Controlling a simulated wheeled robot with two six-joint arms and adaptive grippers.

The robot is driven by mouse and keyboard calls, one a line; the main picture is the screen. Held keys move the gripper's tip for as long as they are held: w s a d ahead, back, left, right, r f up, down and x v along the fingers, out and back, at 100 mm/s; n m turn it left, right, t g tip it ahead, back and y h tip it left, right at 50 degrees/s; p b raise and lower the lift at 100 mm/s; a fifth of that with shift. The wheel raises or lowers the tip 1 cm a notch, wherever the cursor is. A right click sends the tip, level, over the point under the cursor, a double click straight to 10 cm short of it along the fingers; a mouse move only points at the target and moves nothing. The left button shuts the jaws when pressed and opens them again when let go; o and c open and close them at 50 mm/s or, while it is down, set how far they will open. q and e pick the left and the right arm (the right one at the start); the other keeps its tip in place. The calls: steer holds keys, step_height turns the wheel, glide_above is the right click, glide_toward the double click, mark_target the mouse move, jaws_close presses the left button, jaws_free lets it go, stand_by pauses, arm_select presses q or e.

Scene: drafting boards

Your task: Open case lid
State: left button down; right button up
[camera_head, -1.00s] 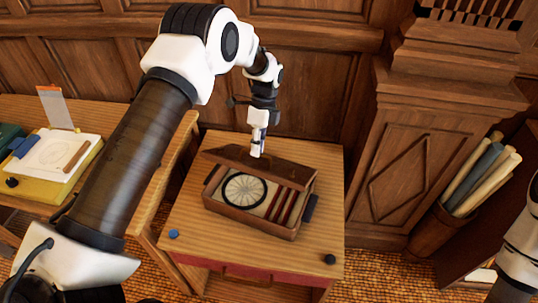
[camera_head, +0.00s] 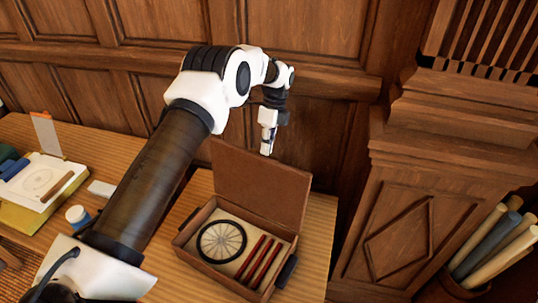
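The brown case (camera_head: 222,268) stands on a small wooden table (camera_head: 318,235). Its lid (camera_head: 262,186) is raised at the back and stands nearly upright, leaning back slightly. Inside the case are a spoked round disc (camera_head: 221,242) and several dark red sticks (camera_head: 257,258). My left gripper (camera_head: 266,150) is above and behind the top edge of the lid, with its fingertips pointing down. Its fingers look close together, and nothing shows between them. Whether it touches the lid is hard to tell. My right gripper is not in view.
On the desk at left are papers (camera_head: 35,180), a white block (camera_head: 101,189) and a round white-topped jar (camera_head: 77,214). A panelled wall rises behind the table. A wooden pillar (camera_head: 420,225) and rolled papers (camera_head: 498,245) stand at right.

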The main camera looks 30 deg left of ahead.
arm_select(q)
steer(key=c, duration=1.8)
jaws_free()
steer(key=f, duration=0.2)
steer(key=shift+d+f+g, duration=0.25)
steer(key=shift+f+g, duration=0.05)
steer(key=shift+f, duration=0.1)
steer(key=o, duration=0.5)
steer(key=shift+w+d, duration=0.1)
steer(key=shift+w, duration=0.1)
steer(key=shift+o, duration=0.5)
steer(key=a+v, duration=0.1)
steer(key=v, duration=0.6)
steer(key=shift+s+r, duration=0.2)
steer(key=shift+r, duration=0.2)
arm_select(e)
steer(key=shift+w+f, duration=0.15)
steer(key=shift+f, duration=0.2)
arm_select(q)
steer(key=shift+a, duration=0.1)
